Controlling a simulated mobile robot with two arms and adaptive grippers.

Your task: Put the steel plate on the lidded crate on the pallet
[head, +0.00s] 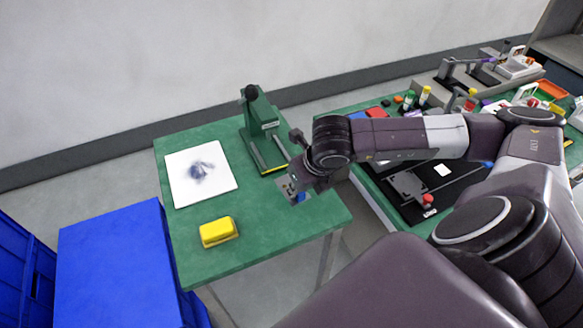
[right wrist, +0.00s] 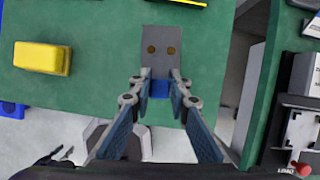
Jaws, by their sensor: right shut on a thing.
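The steel plate is a small grey flat piece with two brownish holes; it shows in the right wrist view (right wrist: 160,38) and in the head view (head: 286,190). My right gripper (right wrist: 159,82) is shut on its near end, where a small blue part (right wrist: 159,89) shows between the fingers. In the head view my right gripper (head: 297,189) holds the plate at the right side of the green table; whether it touches the tabletop I cannot tell. A blue crate with a flat closed top (head: 115,262) stands at the lower left. No pallet shows. My left gripper is out of view.
The green table (head: 260,235) carries a yellow block (head: 218,232), a white sheet with a dark smudge (head: 199,174) and a green stand (head: 261,130). Another blue crate (head: 20,262) is at the far left. A cluttered bench (head: 378,200) lies to the right.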

